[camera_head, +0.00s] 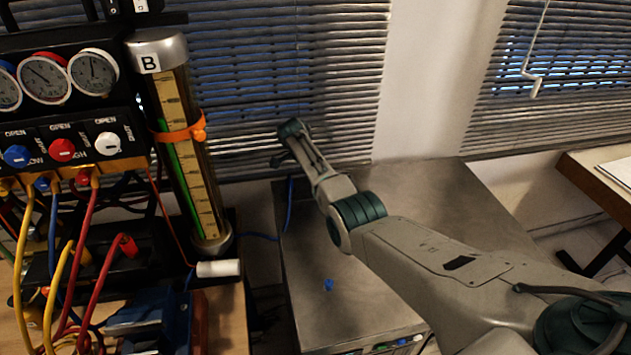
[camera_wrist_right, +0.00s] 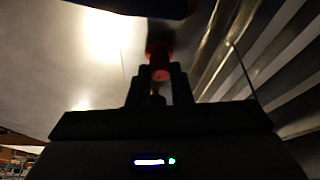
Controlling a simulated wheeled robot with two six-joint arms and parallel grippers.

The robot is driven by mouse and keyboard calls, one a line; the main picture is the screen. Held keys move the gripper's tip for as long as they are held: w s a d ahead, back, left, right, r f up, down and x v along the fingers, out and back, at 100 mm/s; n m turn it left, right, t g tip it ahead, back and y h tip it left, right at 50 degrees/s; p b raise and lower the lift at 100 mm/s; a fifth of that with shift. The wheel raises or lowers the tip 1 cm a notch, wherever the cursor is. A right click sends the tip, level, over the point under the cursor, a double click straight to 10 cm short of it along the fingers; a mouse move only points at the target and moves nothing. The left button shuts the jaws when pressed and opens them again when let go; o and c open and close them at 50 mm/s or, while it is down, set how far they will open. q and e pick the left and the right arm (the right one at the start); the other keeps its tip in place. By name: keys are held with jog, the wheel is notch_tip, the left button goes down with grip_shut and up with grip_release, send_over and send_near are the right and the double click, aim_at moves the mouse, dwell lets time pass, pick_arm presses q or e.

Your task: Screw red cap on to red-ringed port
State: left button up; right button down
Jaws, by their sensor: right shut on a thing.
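My right gripper (camera_head: 285,145) reaches in from the right in the head view, extended over the far end of the metal bench top, near the blinds. In the right wrist view its two dark fingers (camera_wrist_right: 158,80) are shut on the red cap (camera_wrist_right: 160,65), which shows at the fingertips. The cap is dim and partly hidden by the fingers. In the head view I cannot make out the cap. I cannot tell for certain which fitting is the red-ringed port. My left gripper is in neither view.
The gauge rig with its manifold (camera_head: 75,165) and several coloured hoses fills the left. A tall glass column (camera_head: 185,135) marked B stands beside it. A small blue cap (camera_head: 328,285) lies on the metal bench top (camera_head: 305,315). A desk (camera_head: 605,170) is at the far right.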

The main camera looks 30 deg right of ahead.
jog(key=shift+s+d+f+m+g+b, duration=0.3)
jog(key=shift+s+f+m+g+b, duration=0.15)
jog(key=shift+m+b, duration=0.6)
jog(key=c, duration=1.5)
grip_release()
jog(key=shift+d, duration=0.1)
jog(key=shift+s+d+r, duration=0.15)
jog(key=shift+r, duration=0.1)
jog(key=o, duration=0.6)
jog(key=shift+w+a+r, duration=0.2)
jog(key=shift+a, duration=0.15)
jog(key=shift+w, duration=0.1)
